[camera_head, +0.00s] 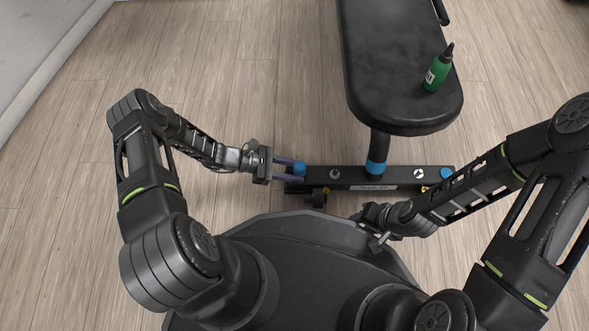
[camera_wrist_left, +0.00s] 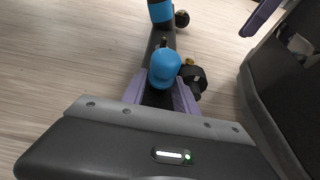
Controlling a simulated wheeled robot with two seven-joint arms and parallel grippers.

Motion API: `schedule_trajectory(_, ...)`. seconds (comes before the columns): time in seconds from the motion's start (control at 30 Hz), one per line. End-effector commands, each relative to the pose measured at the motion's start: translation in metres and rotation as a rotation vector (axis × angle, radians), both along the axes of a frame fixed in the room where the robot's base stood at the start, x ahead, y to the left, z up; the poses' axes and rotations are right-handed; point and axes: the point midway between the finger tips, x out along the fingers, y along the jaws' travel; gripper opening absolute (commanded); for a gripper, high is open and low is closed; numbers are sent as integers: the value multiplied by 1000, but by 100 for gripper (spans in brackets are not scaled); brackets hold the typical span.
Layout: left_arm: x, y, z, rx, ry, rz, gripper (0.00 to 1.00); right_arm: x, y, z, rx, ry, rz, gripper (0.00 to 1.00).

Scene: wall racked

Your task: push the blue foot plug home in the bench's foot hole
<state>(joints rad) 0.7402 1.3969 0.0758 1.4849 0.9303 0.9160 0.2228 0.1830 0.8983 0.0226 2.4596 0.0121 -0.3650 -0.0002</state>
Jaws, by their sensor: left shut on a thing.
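The blue foot plug (camera_head: 299,168) is at the left end of the bench's black foot bar (camera_head: 346,178). In the left wrist view the rounded blue plug (camera_wrist_left: 165,68) stands over the bar (camera_wrist_left: 158,98). My left gripper (camera_head: 292,169) reaches in from the left, its purple fingers shut on the plug from both sides. The foot hole is hidden under the plug, so I cannot tell how deep it sits. My right gripper (camera_head: 372,214) is low in front of the bar, apart from it; its jaws are not clear.
A second blue plug (camera_head: 446,173) sits at the bar's right end. A blue collar (camera_head: 376,167) rings the bench post. Knobs (camera_head: 320,196) stick out of the bar's front. A green bottle (camera_head: 438,70) stands on the black bench pad (camera_head: 392,60). Floor to the left is clear.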

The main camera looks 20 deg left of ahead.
Motion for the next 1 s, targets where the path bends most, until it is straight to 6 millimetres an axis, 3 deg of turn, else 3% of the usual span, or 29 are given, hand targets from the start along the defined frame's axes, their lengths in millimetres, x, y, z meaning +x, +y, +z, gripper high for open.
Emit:
schedule_trajectory(0.27,0,0,-3,3,1,0,0,0,0,-1,0,0,0,36)
schedule_trajectory(0.3,0,0,-3,4,1,0,38,0,0,-1,0,0,0,36)
schedule_trajectory(0.57,-2,0,-4,5,3,-2,59,0,0,-1,0,0,0,36)
schedule_trajectory(1.0,-6,0,-6,7,9,-7,61,0,0,0,0,0,0,36)
